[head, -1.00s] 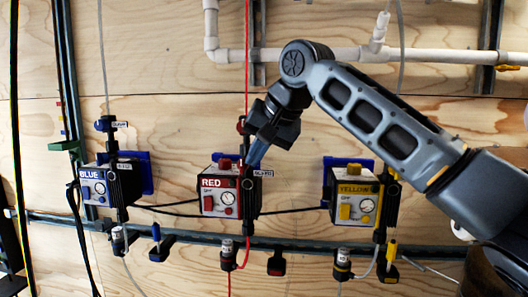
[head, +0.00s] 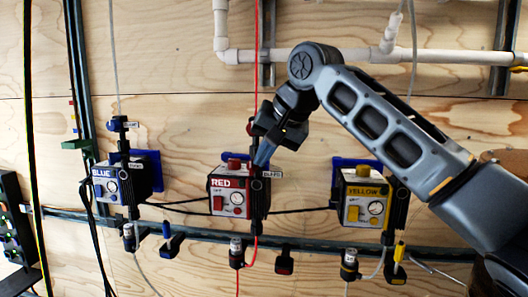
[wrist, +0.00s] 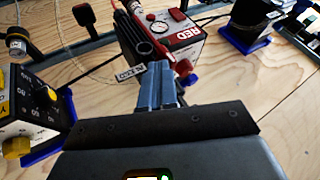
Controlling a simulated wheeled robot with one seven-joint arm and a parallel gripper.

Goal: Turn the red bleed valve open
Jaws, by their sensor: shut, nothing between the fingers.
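The red unit (head: 232,194) is a box with a red top, a "RED" label and a round gauge, mounted on the wooden wall. It also shows in the wrist view (wrist: 170,35). A small white label (head: 273,174) sits at its right side, and also shows in the wrist view (wrist: 130,73). A red knob (wrist: 183,68) shows by the box top. My gripper (head: 262,160) is shut and empty, pointing down just above the right side of the red unit. Its fingers (wrist: 157,85) are together in the wrist view. I cannot tell which red part is the bleed valve, or whether I touch it.
The blue unit (head: 110,186) is at left and the yellow unit (head: 362,198) at right, near my forearm. A red line (head: 257,60) runs down to the red unit. White pipes (head: 440,55) cross above. A dark rail (head: 310,243) runs below.

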